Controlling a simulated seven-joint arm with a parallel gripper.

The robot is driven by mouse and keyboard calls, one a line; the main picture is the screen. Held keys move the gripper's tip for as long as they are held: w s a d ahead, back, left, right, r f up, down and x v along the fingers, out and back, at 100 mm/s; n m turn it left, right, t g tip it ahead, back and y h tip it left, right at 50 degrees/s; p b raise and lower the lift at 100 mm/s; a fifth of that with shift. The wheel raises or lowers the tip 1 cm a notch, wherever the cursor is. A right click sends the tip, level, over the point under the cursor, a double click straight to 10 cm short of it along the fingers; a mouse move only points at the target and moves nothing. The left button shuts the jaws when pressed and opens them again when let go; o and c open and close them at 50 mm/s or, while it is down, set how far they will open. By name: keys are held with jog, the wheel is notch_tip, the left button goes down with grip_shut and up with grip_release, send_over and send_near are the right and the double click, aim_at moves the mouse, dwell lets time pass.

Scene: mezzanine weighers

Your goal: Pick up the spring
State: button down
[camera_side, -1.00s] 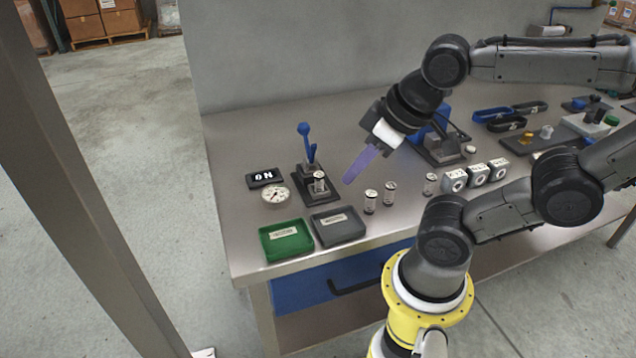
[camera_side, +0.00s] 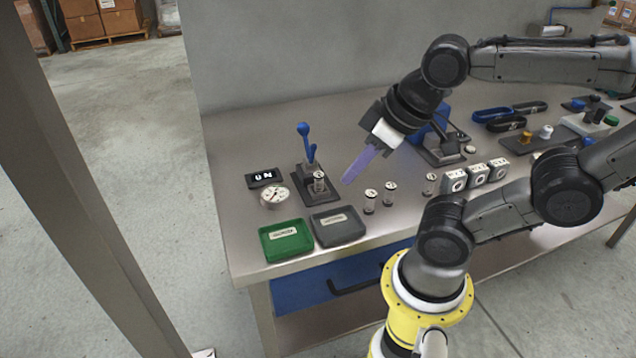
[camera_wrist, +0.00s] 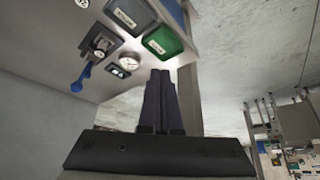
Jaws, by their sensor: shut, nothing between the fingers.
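Several small silvery cylinders with pale tops stand upright on the bench, and I cannot tell for certain at this size whether they are springs. One cylinder (camera_side: 370,201) and a second cylinder (camera_side: 390,193) stand just right of and below my fingertips in the side view. A third cylinder (camera_side: 430,183) is further right. A fourth (camera_side: 319,182) sits on the small press with a blue lever (camera_side: 307,143). My gripper (camera_side: 349,180) has long purple fingers pointing down-left, shut and empty above the bench. In the wrist view my gripper (camera_wrist: 160,76) shows its fingers together, with no cylinder between them.
A green tray (camera_side: 288,254) and a grey tray (camera_side: 337,238) lie at the bench's front edge. A dial gauge (camera_side: 275,195) and a black display (camera_side: 266,179) are left of the press. Labelled blocks (camera_side: 478,175) stand to the right. The bench's left strip is clear.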

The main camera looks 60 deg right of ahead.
jog(key=c, duration=0.8)
grip_release()
jog(key=shift+c, duration=0.2)
jog(key=w+d+r+n, duration=0.1)
jog(key=w+r+n, duration=0.25)
jog(key=n, duration=0.85)
jog(key=n+g, duration=0.6)
send_over(319, 174)
notch_tip(319, 174, down, 7)
notch_tip(319, 174, down, 14)
jog(key=shift+r, duration=0.1)
